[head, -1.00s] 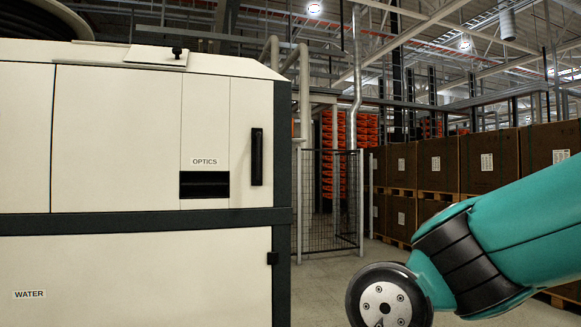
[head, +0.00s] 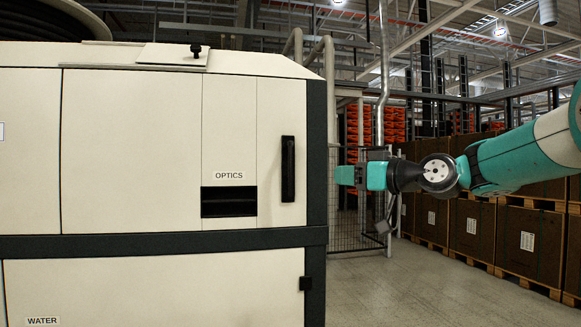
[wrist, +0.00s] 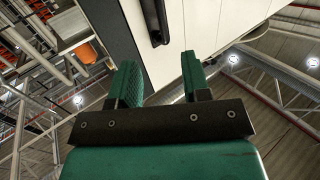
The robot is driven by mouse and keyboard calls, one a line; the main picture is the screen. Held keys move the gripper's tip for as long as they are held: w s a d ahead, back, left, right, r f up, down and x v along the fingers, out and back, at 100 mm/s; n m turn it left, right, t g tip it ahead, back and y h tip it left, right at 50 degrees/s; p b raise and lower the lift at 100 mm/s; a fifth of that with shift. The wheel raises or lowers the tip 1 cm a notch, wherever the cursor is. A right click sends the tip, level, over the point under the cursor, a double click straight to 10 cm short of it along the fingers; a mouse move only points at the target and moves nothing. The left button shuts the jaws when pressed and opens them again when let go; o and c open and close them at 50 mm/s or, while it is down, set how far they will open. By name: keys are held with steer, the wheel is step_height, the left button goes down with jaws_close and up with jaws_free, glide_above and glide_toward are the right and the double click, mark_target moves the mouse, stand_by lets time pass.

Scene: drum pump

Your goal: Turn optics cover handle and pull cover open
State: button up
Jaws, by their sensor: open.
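The optics cover (head: 229,120) is a pale panel on the machine's upper right, labelled OPTICS, with a dark slot below the label. The black handle (head: 287,168) stands upright at the panel's right side, and the cover looks closed. My gripper (head: 339,175) is right of the machine's dark corner post, at about handle height and apart from the handle in the picture. In the wrist view my gripper's green fingers (wrist: 160,82) are spread with nothing between them. The handle (wrist: 156,20) shows there beyond the fingers, near the top middle.
The machine's dark corner post (head: 316,155) stands between handle and gripper in the picture. A mesh fence (head: 350,225) and stacked brown boxes (head: 470,230) are behind. Floor to the right is clear.

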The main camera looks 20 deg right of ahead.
mark_target(294, 173)
steer(key=p+x, duration=0.2)
steer(key=x, duration=0.3)
steer(key=p+x, duration=0.3)
steer(key=x, duration=0.2)
steer(key=p+x, duration=0.3)
steer(key=x, duration=0.3)
steer(key=shift+r, duration=0.25)
steer(key=shift+w+a+f, duration=0.15)
steer(key=shift+w+a, duration=0.2)
steer(key=shift+w, duration=0.2)
jaws_close()
